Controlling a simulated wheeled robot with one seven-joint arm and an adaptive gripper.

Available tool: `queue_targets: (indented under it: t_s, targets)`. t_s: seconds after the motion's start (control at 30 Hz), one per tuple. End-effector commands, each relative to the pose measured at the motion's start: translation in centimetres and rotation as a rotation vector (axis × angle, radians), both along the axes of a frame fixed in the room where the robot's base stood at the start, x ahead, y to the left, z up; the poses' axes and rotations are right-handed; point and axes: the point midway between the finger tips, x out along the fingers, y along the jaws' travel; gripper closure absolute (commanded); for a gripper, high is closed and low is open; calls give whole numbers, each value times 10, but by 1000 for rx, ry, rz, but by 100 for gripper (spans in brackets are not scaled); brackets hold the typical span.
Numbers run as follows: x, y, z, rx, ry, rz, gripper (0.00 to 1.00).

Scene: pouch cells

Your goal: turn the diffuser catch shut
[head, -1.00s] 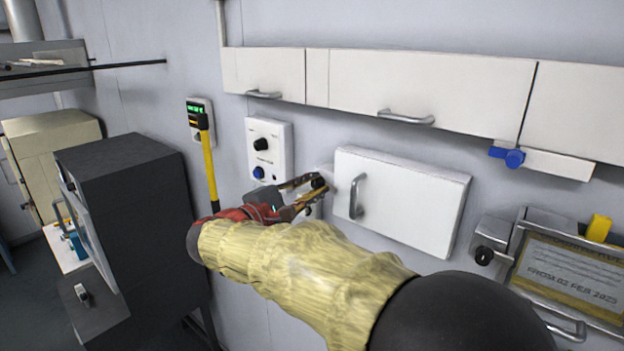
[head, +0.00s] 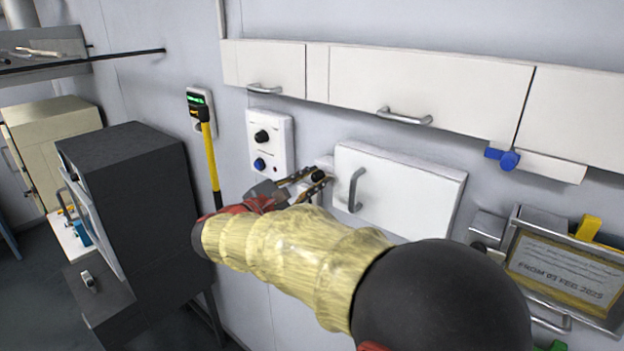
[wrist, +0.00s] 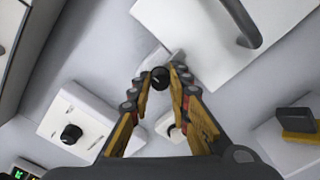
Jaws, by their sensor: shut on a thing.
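The diffuser catch appears as a round black knob (head: 317,175) on a small white block at the left edge of a white wall-mounted door panel (head: 410,195). In the wrist view the black knob (wrist: 160,78) lies between my fingertips. My gripper (head: 319,174) is shut on this knob, with one finger on each side; it also shows in the wrist view (wrist: 164,76). The panel lies flat to the wall and has a grey bar handle (head: 355,190). The fingers partly hide the block, and I cannot read the knob's turn angle.
A white control box (head: 268,142) with a black knob and a blue knob is on the wall just left of my gripper. White cupboards (head: 425,85) run above. A dark cabinet (head: 130,210) stands left; a framed notice (head: 565,268) is at right.

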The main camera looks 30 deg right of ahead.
Motion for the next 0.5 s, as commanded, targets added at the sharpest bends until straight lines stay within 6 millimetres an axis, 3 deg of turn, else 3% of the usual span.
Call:
queue_targets:
  t_s: [0.13, 0.17, 0.5]
  targets:
    - [0, 0, -4, 2, 6, 0, 100]
    - [0, 0, -4, 2, 6, 0, 81]
    - [0, 0, -2, 2, 2, -1, 62]
